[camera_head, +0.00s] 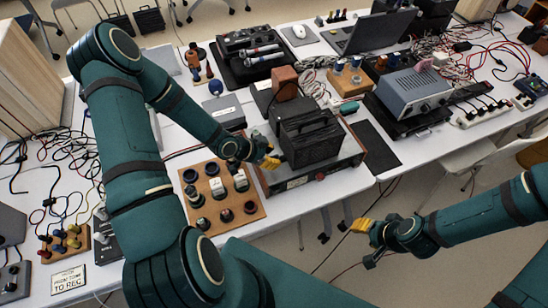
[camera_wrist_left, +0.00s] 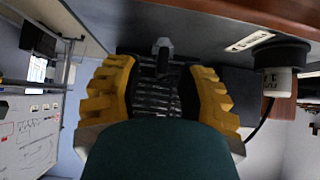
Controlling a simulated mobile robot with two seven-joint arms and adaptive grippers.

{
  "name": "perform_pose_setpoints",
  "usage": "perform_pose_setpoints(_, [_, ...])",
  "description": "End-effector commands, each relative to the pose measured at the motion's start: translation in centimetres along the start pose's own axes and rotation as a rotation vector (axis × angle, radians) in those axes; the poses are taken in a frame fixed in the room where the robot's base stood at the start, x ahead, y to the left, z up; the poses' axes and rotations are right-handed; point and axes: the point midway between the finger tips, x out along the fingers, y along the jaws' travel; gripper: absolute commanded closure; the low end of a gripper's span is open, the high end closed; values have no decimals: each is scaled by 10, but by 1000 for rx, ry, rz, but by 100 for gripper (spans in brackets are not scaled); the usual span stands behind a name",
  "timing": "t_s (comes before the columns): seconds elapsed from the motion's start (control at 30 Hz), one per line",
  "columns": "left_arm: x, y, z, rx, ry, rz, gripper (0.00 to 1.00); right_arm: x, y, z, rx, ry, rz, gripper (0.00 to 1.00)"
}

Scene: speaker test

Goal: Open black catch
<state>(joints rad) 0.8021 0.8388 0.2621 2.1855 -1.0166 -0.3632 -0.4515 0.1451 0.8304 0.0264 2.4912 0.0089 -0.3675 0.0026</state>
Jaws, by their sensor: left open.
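A black ribbed case (camera_head: 312,142) with a handle on top stands on a wide grey instrument with wooden sides (camera_head: 345,171). My left gripper (camera_head: 270,157) is open, with its yellow fingers close to the left side of the case. In the left wrist view the open fingers (camera_wrist_left: 160,100) stand either side of a dark ribbed surface (camera_wrist_left: 154,92). A small dark grey lever-like part (camera_wrist_left: 163,46) shows just beyond them; I cannot tell whether it is the black catch. My right gripper (camera_head: 366,238) hangs in front of the table, apart from everything; its opening is unclear.
A wooden board with several dark round pieces (camera_head: 250,217) lies just left of the instrument. A black mat (camera_head: 372,145) lies to its right. A blue-grey device (camera_head: 412,92), cables and a laptop (camera_head: 368,32) stand further back. The table's front edge is near the instrument.

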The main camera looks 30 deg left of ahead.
Motion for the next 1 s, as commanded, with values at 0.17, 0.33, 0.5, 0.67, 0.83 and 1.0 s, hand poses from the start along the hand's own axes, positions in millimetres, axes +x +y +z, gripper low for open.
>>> perform_pose_setpoints(0.17, [13,0,-1,0,1,0,61,2,0,0,0,0,0,53])
perform_pose_setpoints(0.33, [14,0,0,0,1,-1,61,2,1,0,0,0,1,53])
perform_pose_setpoints(0.5, [14,0,0,0,1,-1,65,2,1,0,0,0,0,53])
perform_pose_setpoints(0.67, [14,0,0,0,1,-1,100,2,1,0,0,0,0,53])
perform_pose_setpoints(0.83, [14,0,0,-1,1,-1,100,2,1,0,0,0,0,53])
perform_pose_setpoints(1.0, [15,0,1,-14,0,-15,100,8,3,1,0,0,1,53])
